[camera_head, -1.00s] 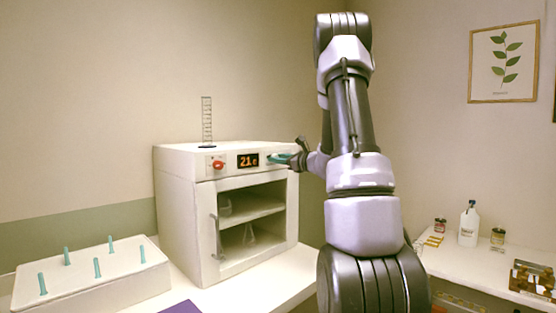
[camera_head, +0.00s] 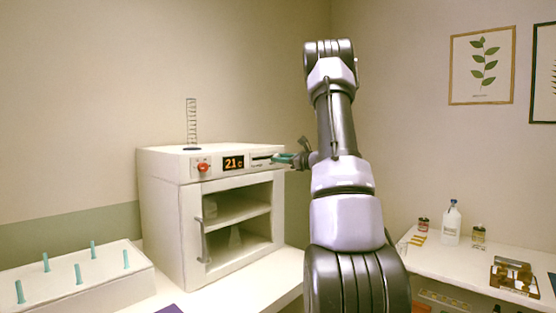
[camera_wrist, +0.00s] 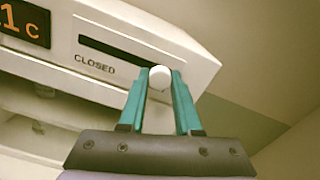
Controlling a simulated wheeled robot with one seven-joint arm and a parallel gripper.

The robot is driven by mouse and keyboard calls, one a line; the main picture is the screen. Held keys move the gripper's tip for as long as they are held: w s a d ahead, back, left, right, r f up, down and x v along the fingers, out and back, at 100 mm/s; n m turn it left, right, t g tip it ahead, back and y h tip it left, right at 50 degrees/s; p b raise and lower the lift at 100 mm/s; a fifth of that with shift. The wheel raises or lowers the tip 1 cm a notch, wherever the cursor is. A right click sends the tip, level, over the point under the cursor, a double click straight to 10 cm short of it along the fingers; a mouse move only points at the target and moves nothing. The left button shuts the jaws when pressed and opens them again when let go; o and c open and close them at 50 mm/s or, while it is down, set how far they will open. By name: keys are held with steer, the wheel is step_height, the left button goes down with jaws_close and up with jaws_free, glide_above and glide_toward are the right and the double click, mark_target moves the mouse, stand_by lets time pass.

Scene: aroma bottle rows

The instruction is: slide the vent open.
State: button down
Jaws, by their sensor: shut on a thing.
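The white oven-like cabinet (camera_head: 160,165) stands on the counter with a lit display on its top panel. The vent is a dark slot (camera_wrist: 108,52) on that panel, right of the display, with the word CLOSED printed below its left part; the slot (camera_head: 262,157) also shows in the head view. A round white knob (camera_wrist: 160,79) sits at the right end of the visible slot. My gripper (camera_head: 277,158) is at the slot's right, and its teal fingers are shut on the knob, one on each side. The head view hides the knob behind the fingers.
A red knob (camera_head: 203,167) and the display (camera_head: 233,163) are left of the slot. A pegged white block (camera_head: 100,295) is at left, bottles (camera_head: 451,224) on the right counter.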

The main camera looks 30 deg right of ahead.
steer(key=c, duration=0.6)
jaws_free()
steer(key=shift+d, duration=0.2)
steer(key=v, duration=1)
steer(key=shift+s, duration=0.35)
steer(key=shift+d, duration=0.15)
steer(key=s+a+r+n+g+y, duration=0.1)
steer(key=s+a+n+g, duration=0.25)
steer(key=a, duration=0.55)
steer(key=s+a+r+n+g+y, duration=0.1)
steer(key=s+a+r+n+g, duration=0.2)
steer(key=a, duration=0.5)
steer(key=s+a+n+g+y, duration=0.1)
steer(key=s+a+n+g, duration=0.3)
steer(key=a, duration=0.5)
steer(key=s+a+n+h, duration=0.2)
steer(key=s+n+h, duration=0.1)
steer(key=s+n, duration=0.4)
steer(key=s+a+f+n+h, duration=0.1)
steer(key=s+a+n+h, duration=0.2)
steer(key=s+n, duration=0.4)
steer(key=s+h, duration=0.1)
steer(key=s, duration=0.4)
steer(key=shift+t, duration=0.35)
